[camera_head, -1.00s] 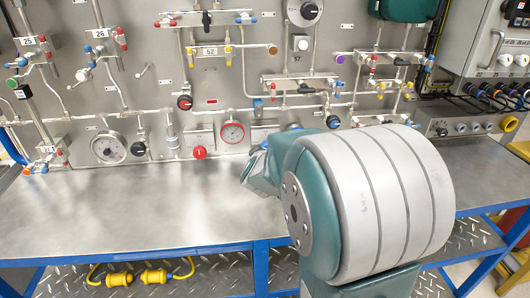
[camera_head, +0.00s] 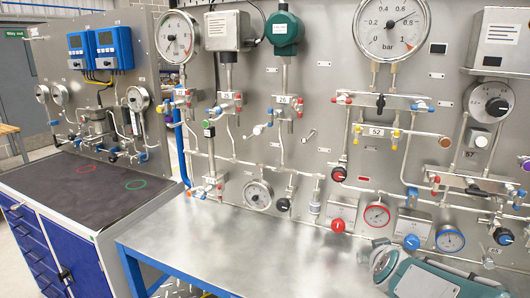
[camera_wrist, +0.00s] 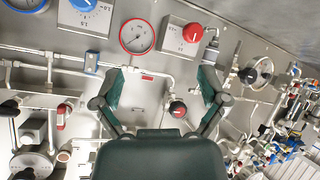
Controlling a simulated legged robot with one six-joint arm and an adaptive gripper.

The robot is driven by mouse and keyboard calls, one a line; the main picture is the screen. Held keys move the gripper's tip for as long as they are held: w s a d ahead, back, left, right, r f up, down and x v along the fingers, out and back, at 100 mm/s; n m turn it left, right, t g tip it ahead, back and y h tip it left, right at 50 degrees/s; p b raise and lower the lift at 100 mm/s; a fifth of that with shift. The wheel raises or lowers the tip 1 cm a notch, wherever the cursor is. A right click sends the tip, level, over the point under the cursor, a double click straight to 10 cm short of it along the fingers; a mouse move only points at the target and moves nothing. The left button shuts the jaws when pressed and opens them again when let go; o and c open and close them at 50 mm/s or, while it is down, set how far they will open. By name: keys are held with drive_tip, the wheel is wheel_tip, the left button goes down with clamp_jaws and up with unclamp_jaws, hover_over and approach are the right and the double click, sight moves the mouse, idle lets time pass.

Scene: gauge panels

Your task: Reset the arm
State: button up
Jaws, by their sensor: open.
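My gripper (camera_wrist: 160,85) is open in the wrist view, its two dark green fingers spread apart with nothing held between them. Behind the gap is the grey panel with its pipes and a black-and-red knob (camera_wrist: 177,108). In the head view my teal and grey arm (camera_head: 440,280) is at the bottom right corner, in front of the panel. The fingers are hard to make out there, and part of the arm is cut off by the frame edge.
The gauge panel (camera_head: 300,165) stands behind a bare metal bench (camera_head: 230,250). A red-rimmed gauge (camera_head: 377,215) and a blue knob (camera_head: 411,241) are near my arm. A dark-topped blue cabinet (camera_head: 60,190) stands at the left. The bench middle is clear.

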drive_tip(key=s+a+r+g+y, duration=0.1)
drive_tip(key=s+a+g+y, duration=0.25)
drive_tip(key=s+a, duration=0.7)
drive_tip(key=s+a+f+g, duration=0.1)
drive_tip(key=s+g, duration=0.1)
drive_tip(key=s, duration=0.9)
drive_tip(key=shift+s+m, duration=0.25)
drive_tip(key=shift+m, duration=0.15)
drive_tip(key=shift+w+g, duration=0.1)
drive_tip(key=shift+g, duration=0.15)
idle(2.4)
